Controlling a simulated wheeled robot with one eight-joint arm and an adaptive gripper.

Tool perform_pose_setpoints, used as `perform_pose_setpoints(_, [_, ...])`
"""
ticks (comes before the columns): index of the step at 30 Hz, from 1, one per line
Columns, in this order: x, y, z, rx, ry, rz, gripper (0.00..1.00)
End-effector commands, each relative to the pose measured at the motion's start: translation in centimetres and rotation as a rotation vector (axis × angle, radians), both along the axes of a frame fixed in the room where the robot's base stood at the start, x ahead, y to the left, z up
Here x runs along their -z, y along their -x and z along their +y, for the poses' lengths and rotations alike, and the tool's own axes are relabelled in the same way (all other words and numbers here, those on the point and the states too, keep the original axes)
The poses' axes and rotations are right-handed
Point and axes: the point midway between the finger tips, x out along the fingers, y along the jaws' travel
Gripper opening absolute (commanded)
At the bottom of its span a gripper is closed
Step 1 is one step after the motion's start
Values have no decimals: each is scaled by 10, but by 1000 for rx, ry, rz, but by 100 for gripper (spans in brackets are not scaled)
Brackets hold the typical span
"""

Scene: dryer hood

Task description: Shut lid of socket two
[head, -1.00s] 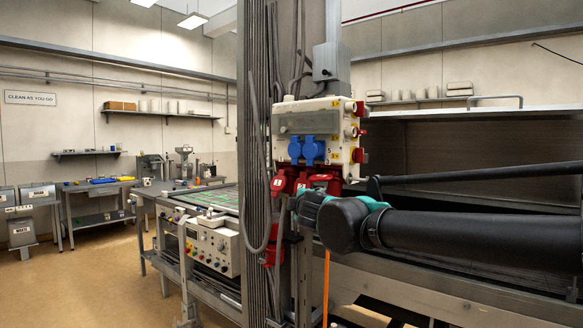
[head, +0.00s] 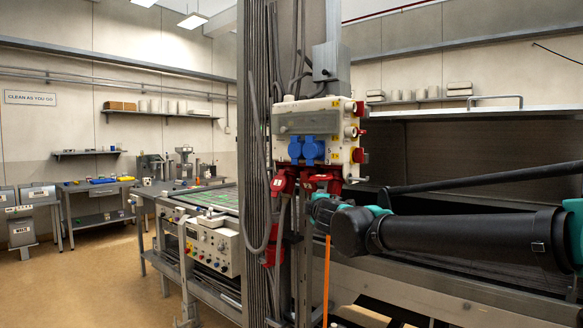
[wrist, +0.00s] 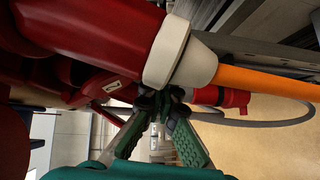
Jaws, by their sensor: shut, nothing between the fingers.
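A white socket box (head: 312,118) on the post carries two blue sockets (head: 306,150), with red sockets (head: 284,182) below them. In the wrist view, a small red flap with a white label (wrist: 112,86) lies just beyond my fingertips. My gripper (wrist: 165,98) is shut and empty, below a large red plug (wrist: 90,35) with a white collar. In the head view my gripper (head: 312,205) is just below the red sockets.
An orange cable (head: 326,275) hangs from the plug, close to my fingers. Another red connector (wrist: 225,97) with a grey cable is beyond them. The metal post and grey cables (head: 255,150) stand left of the box. A bench with panels (head: 215,235) is farther left.

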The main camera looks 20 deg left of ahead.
Motion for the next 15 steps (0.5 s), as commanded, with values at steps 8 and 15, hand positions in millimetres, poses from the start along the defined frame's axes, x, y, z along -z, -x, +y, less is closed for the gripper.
perform_pose_setpoints(8, [-4,-15,-6,1,0,0,0])
perform_pose_setpoints(15, [-7,-21,-8,0,0,0,0])
